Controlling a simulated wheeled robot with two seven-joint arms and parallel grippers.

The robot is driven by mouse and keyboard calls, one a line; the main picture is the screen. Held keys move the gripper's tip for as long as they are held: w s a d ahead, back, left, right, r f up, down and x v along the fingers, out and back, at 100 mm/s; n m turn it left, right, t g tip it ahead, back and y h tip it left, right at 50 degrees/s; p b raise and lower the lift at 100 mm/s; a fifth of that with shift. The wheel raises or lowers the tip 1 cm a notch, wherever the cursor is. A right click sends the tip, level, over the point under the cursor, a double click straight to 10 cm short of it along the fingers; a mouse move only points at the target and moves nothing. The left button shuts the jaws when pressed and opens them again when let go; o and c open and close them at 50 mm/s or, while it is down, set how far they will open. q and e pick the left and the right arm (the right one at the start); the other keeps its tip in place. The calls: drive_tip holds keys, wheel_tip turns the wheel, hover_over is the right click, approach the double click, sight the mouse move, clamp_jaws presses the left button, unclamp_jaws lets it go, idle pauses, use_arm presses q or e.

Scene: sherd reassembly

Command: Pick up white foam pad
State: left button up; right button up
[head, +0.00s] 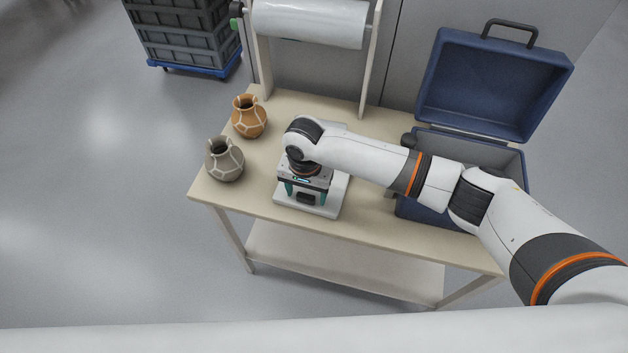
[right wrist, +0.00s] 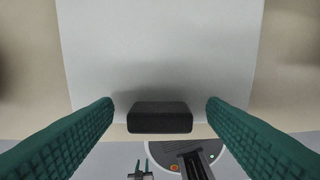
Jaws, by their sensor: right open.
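The white foam pad (head: 334,207) lies on the table near its front edge, partly hidden under my right arm and gripper. It fills much of the right wrist view (right wrist: 165,50). A small dark block (right wrist: 160,117) shows at the pad's near edge; it also shows in the head view (head: 306,197). My right gripper (head: 306,192) is above the pad with its teal fingers spread. In the right wrist view the fingers (right wrist: 160,105) stand one on each side of the dark block, with gaps. Nothing is between them in their grip.
An orange jar (head: 249,117) and a grey jar (head: 224,160), both with pale seams, stand at the table's left. An open blue case (head: 470,90) is at the right, beneath my arm. A white roll (head: 310,22) hangs at the back. Stacked grey crates (head: 185,40) stand on the floor.

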drive_tip(key=c, duration=1.1)
